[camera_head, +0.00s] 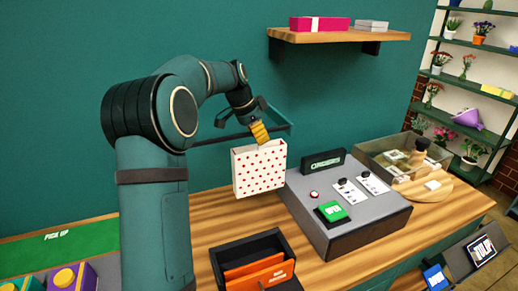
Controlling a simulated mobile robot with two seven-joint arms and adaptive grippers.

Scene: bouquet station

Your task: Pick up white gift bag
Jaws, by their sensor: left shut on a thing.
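The white gift bag (259,170) with small red marks hangs upright in the middle of the head view, over the back of the wooden counter. My left gripper (260,138) is at the bag's top edge, shut on it, with yellowish fingertips. The far side of the fingers is hidden by the bag. I cannot tell for sure whether the bag's bottom is clear of the counter. My right gripper is out of view.
A grey console (343,207) marked ORDERS stands right of the bag. A black box with orange contents (252,262) is in front. A green PICK UP mat (58,240) lies at left. A clear bin (404,157) and plant shelves (470,87) are at right.

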